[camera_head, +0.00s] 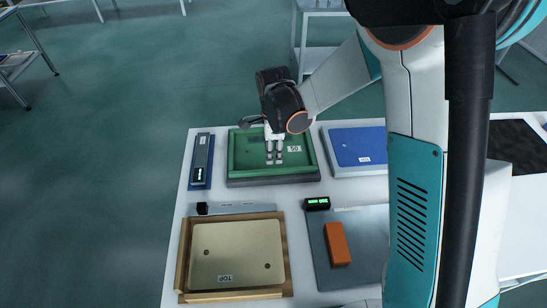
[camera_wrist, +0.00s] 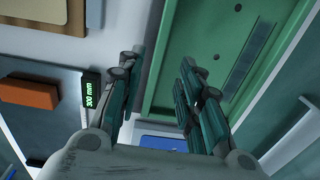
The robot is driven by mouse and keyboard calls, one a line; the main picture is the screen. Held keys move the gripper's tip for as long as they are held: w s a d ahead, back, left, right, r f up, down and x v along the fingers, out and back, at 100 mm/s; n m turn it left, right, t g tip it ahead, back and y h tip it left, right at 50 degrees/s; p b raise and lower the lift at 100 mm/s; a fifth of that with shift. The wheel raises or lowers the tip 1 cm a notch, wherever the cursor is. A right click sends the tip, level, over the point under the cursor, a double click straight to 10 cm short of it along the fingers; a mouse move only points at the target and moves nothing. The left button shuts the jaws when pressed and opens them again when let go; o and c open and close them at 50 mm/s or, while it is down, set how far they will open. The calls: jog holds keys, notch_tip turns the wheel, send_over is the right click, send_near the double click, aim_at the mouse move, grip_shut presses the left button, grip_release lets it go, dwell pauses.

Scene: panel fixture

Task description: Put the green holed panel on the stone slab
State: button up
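The green holed panel (camera_wrist: 205,35) shows small dark holes in the wrist view and lies inside a raised green rim. In the head view the green panel (camera_head: 245,157) is at the back middle of the table, on a dark grey base. My gripper (camera_head: 274,160) points down over it, and its fingers hide part of it. In the wrist view my gripper (camera_wrist: 160,85) has its fingers apart with nothing between them. I cannot tell whether the fingertips touch the panel. A flat grey slab (camera_head: 322,262), perhaps the stone slab, lies at the front right.
An orange block (camera_head: 337,243) and a small green-lit display (camera_head: 317,203) are at the grey slab. A cream panel (camera_head: 237,253) sits in a wooden frame at the front left. A blue panel (camera_head: 357,143) and a dark-blue device (camera_head: 201,160) flank the green panel. My arm hides the right side.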

jog(key=s+d+r+n+t, duration=0.2)
jog(key=s+d+r+n, duration=0.2)
jog(key=r, duration=0.5)
jog(key=s+d+r+n+t, duration=0.1)
jog(key=s+d+r+n, duration=0.3)
jog(key=r, duration=0.4)
jog(key=s+d+r+n+t, duration=0.2)
jog(key=s+d+n, duration=0.1)
jog(key=s+n, duration=0.2)
jog(key=s+d+r+n+t, duration=0.1)
jog(key=s+d+n, duration=0.3)
jog(key=s, duration=0.4)
jog(key=shift+r+n+t+p, duration=0.3)
jog(key=shift+r+n+t, duration=0.1)
jog(key=shift+r+n, duration=0.1)
jog(key=shift+d+f, duration=0.1)
jog(key=shift+f+b, duration=0.85)
jog(key=shift+b, duration=0.05)
